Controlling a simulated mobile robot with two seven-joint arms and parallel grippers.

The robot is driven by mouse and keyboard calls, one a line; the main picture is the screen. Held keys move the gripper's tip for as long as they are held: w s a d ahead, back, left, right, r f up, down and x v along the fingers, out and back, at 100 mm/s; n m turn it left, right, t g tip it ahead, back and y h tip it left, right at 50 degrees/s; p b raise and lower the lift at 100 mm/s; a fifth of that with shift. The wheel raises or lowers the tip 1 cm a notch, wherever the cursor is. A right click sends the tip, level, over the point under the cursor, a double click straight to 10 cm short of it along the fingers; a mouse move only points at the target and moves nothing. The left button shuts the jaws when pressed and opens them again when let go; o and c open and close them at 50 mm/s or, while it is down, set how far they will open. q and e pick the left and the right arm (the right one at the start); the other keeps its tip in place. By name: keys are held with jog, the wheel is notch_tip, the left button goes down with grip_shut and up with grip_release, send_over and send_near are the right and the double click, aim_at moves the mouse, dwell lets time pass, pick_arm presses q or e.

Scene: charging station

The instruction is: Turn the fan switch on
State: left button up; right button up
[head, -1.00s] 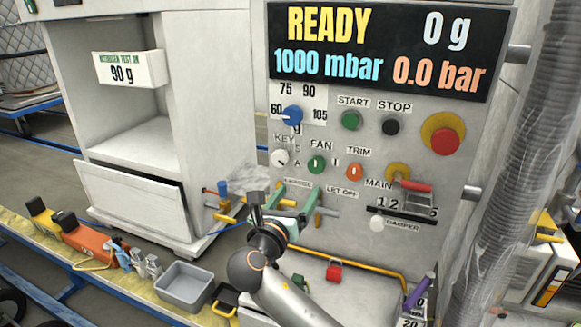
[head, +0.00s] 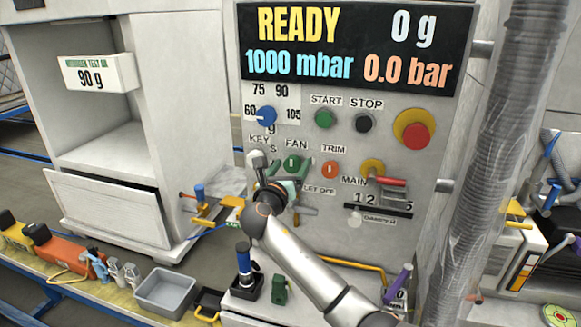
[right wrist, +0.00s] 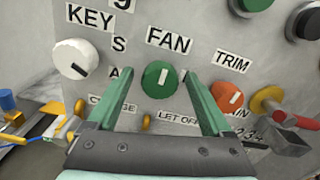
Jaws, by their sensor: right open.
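The fan switch is a green round knob (head: 292,164) under the FAN label on the grey panel (head: 225,255). In the right wrist view, the fan knob (right wrist: 159,79) shows a near-vertical white mark. My right gripper (head: 287,170) is in front of the panel at this knob. In the right wrist view, the open green fingers of my right gripper (right wrist: 157,85) point at the panel, one on each side of the knob; a gap shows between each finger and the knob. I cannot tell how far the tips are from the panel. My left gripper is out of view.
The white KEY knob (right wrist: 75,59) is to the left and the orange TRIM knob (right wrist: 227,96) close to the right. A red-handled lever (head: 385,181) juts out below. The display (head: 355,50) reads READY. A grey bin (head: 166,290) stands lower left.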

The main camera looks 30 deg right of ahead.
grip_shut()
dwell(0.7)
